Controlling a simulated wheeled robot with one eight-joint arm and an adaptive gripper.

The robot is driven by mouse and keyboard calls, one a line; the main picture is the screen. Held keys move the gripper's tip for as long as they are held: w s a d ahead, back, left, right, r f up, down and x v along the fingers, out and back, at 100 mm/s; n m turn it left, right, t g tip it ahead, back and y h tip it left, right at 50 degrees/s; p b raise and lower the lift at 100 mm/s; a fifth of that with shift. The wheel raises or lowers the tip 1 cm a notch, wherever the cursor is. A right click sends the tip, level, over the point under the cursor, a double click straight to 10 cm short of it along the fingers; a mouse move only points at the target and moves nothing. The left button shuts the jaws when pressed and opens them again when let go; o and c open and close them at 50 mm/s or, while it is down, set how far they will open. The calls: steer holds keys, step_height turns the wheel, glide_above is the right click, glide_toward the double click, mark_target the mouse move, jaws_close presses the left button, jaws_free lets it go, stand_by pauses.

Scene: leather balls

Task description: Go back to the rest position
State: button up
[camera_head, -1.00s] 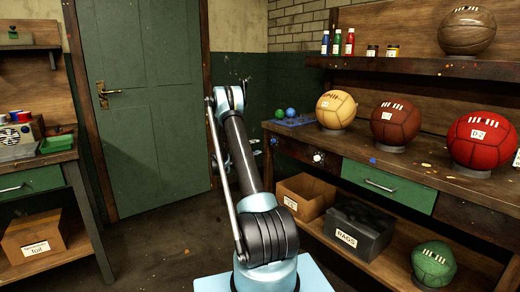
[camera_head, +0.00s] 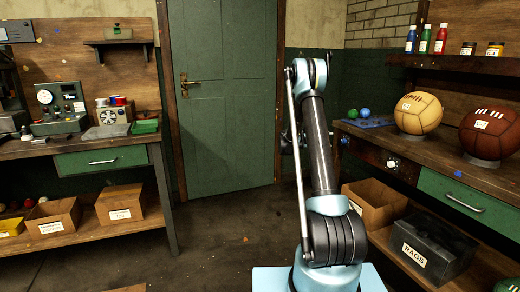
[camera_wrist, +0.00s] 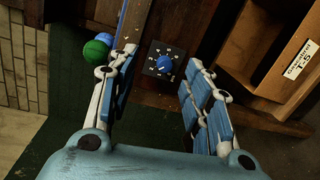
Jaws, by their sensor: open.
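My gripper (camera_wrist: 160,85) shows in the wrist view with its two blue-padded fingers spread wide apart. Nothing is between the fingers. Behind the gap is a dark panel with a blue dial (camera_wrist: 164,65) on the front of the right-hand bench. In the head view my arm stands raised at the right of centre, and its links mostly hide the gripper there.
The right bench (camera_head: 398,143) carries a tan ball (camera_head: 418,113), a brown ball (camera_head: 490,134) and small green and blue balls on a blue tray. Below are a cardboard box (camera_head: 374,203) and a black RAGS box (camera_head: 428,250).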

steer(key=s+a+r+m+g+y, duration=0.1)
steer(key=s+a+r+y, duration=0.15)
steer(key=s, duration=0.65)
steer(key=s+a+r+m+y, duration=0.1)
steer(key=s+r+y, duration=0.25)
steer(key=s, duration=0.65)
steer(key=s+a+r+g+y, duration=0.1)
steer(key=s+a+r+y, duration=0.15)
steer(key=s, duration=0.65)
steer(key=s+a+f+y, duration=0.2)
steer(key=s+a+f, duration=0.2)
steer(key=s, duration=0.7)
steer(key=s+a+f+m+y, duration=0.1)
steer(key=s+a+f+y, duration=0.2)
steer(key=s, duration=0.7)
steer(key=s+a+f+m+y, duration=0.1)
steer(key=s+a+f, duration=0.4)
steer(key=s, duration=0.6)
steer(key=a+y, duration=0.1)
steer(key=a, duration=0.1)
steer(key=shift+s+a+f+y, duration=0.2)
steer(key=shift+s+a+y, duration=0.15)
